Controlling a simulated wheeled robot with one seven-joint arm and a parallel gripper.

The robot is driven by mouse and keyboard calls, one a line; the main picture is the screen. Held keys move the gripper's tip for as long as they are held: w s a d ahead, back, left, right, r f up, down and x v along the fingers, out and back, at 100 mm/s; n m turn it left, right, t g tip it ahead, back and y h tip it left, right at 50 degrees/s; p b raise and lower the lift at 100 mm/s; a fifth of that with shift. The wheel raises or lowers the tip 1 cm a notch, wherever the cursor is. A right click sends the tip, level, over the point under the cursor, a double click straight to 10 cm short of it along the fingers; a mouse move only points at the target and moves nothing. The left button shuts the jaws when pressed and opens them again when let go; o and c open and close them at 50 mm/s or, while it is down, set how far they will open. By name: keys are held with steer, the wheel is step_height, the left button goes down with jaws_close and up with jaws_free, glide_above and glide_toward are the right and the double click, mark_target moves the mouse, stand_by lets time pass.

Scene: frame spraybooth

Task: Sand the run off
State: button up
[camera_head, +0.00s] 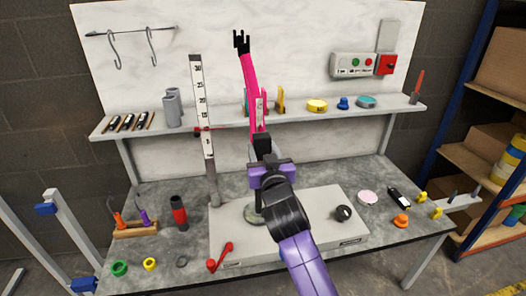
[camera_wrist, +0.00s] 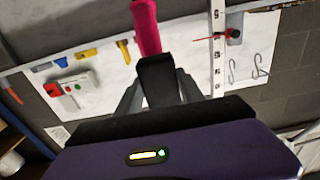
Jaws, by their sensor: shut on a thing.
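A pink tube-like part (camera_head: 248,78) rises above the bench with a black forked top; it also shows at the top of the wrist view (camera_wrist: 147,28). My purple gripper (camera_head: 264,160) is shut on a black block (camera_head: 262,144). In the wrist view the block (camera_wrist: 158,80) sits between the grey fingers and covers the pink part's lower end. I cannot tell whether the block touches the pink part or belongs to it. A pale patch (camera_head: 259,112) shows low on the pink part. No paint run can be made out.
An upright measuring post (camera_head: 203,120) stands close left of the pink part. A shelf (camera_head: 300,120) with small items runs behind. The raised grey slab (camera_head: 325,205) carries a black knob (camera_head: 343,213). A red-black bottle (camera_head: 179,212) and a pink-white disc (camera_head: 367,197) stand on the bench.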

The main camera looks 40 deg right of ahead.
mark_target(263, 139)
steer(key=shift+w+d, duration=0.3)
steer(key=shift+w, duration=0.15)
steer(key=shift+r, duration=0.1)
steer(key=shift+s+r+p, duration=0.1)
steer(key=shift+r+p, duration=1.35)
steer(key=shift+r, duration=0.35)
steer(key=shift+w+d+r+p, duration=0.1)
steer(key=shift+w+r+p, duration=0.05)
steer(key=shift+r+p, duration=1.55)
steer(key=shift+w+r+p, duration=0.1)
steer(key=shift+r+p, duration=1)
steer(key=shift+r, duration=1.05)
